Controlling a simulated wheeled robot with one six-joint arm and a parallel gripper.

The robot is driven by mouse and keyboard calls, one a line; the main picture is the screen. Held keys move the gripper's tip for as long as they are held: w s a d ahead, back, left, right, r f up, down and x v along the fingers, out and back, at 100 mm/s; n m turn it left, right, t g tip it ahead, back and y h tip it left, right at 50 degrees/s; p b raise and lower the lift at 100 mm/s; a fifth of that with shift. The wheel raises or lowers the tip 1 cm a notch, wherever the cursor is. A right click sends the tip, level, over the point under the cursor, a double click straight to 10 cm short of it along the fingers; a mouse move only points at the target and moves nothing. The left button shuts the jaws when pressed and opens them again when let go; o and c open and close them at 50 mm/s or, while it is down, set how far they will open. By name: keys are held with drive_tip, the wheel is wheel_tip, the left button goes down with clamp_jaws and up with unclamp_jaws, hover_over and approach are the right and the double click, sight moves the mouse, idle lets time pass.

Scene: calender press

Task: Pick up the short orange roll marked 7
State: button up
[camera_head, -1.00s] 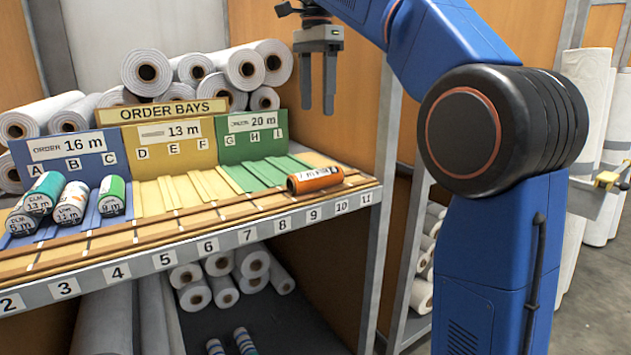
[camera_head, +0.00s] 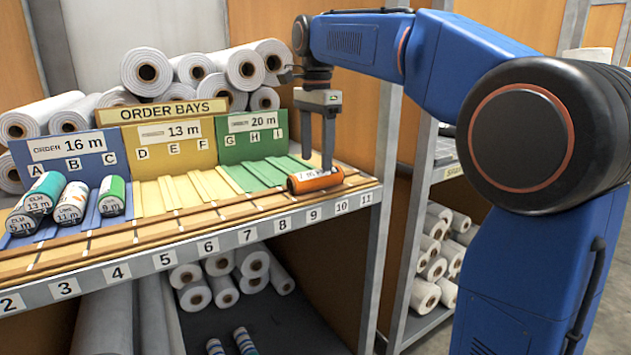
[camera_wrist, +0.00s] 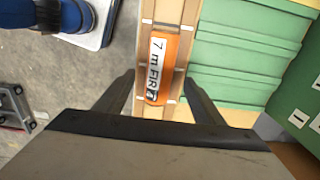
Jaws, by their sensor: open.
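The short orange roll (camera_head: 313,181) lies on its side on the wooden shelf, at the right end near the numbers 9 and 10. Its white label reads "7 m FIR" in the wrist view (camera_wrist: 156,66). My gripper (camera_head: 317,164) points down over the roll, its fingertips close to the roll's top and far side. In the wrist view my gripper (camera_wrist: 160,85) has its two dark fingers spread apart, one on each side of the roll, with nothing held between them. Whether a finger touches the roll cannot be told.
The green bay G H I (camera_head: 252,137) stands left of the roll, with the yellow bay (camera_head: 172,143) and blue bay (camera_head: 68,158) beyond. Several short rolls (camera_head: 72,203) lie in the blue bay. A numbered rail (camera_head: 207,246) edges the shelf front.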

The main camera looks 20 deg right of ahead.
sight(316, 170)
drive_tip(key=shift+a+f, duration=0.1)
drive_tip(key=shift+f, duration=2.25)
drive_tip(key=shift+c, duration=0.4)
drive_tip(key=c, duration=1.1)
drive_tip(key=shift+r, duration=0.1)
